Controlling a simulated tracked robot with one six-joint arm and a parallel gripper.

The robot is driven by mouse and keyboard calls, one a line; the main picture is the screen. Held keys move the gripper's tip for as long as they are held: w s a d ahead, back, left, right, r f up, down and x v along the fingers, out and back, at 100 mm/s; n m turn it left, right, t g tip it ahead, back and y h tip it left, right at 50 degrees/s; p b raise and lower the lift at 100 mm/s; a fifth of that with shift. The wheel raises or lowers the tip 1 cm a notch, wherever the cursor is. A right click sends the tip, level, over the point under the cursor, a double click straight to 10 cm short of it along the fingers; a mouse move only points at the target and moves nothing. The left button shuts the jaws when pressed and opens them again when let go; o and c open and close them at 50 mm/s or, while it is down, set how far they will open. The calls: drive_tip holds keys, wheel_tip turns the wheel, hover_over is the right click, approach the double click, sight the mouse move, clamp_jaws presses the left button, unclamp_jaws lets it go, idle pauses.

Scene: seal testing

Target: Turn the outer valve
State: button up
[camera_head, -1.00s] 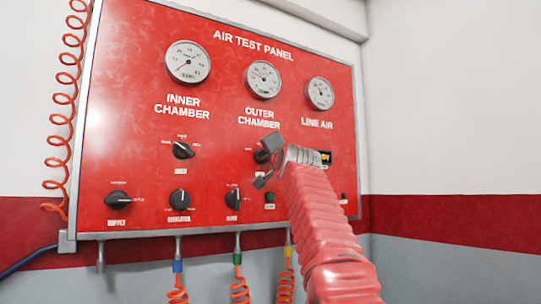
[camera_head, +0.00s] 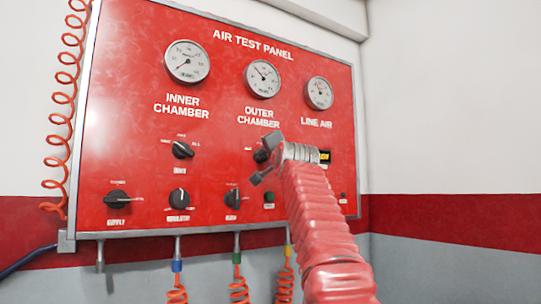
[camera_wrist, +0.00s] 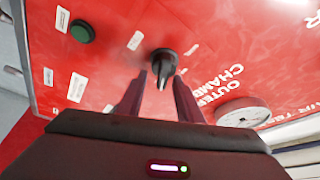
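The outer valve is a black knob (camera_head: 261,156) under the OUTER CHAMBER label on the red panel. In the wrist view the knob (camera_wrist: 163,66) points down toward me, between and just beyond my fingertips. My gripper (camera_head: 267,160) is in front of the knob and partly hides it. Its two fingers are spread to either side of the knob, and in the wrist view my gripper (camera_wrist: 160,88) is open with a gap around the knob. I cannot tell whether a finger touches it. The outer chamber gauge (camera_head: 263,79) is above.
The red panel (camera_head: 130,80) also carries an inner chamber knob (camera_head: 183,150), a supply knob (camera_head: 117,200) and other knobs along the bottom. A green button (camera_wrist: 82,32) is close by in the wrist view. Coiled orange hoses hang below the panel and at its left.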

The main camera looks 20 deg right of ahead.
idle(0.3)
drive_tip(key=v, duration=1.3)
drive_tip(key=shift+s, duration=0.35)
drive_tip(key=shift+a+f, duration=0.1)
idle(0.5)
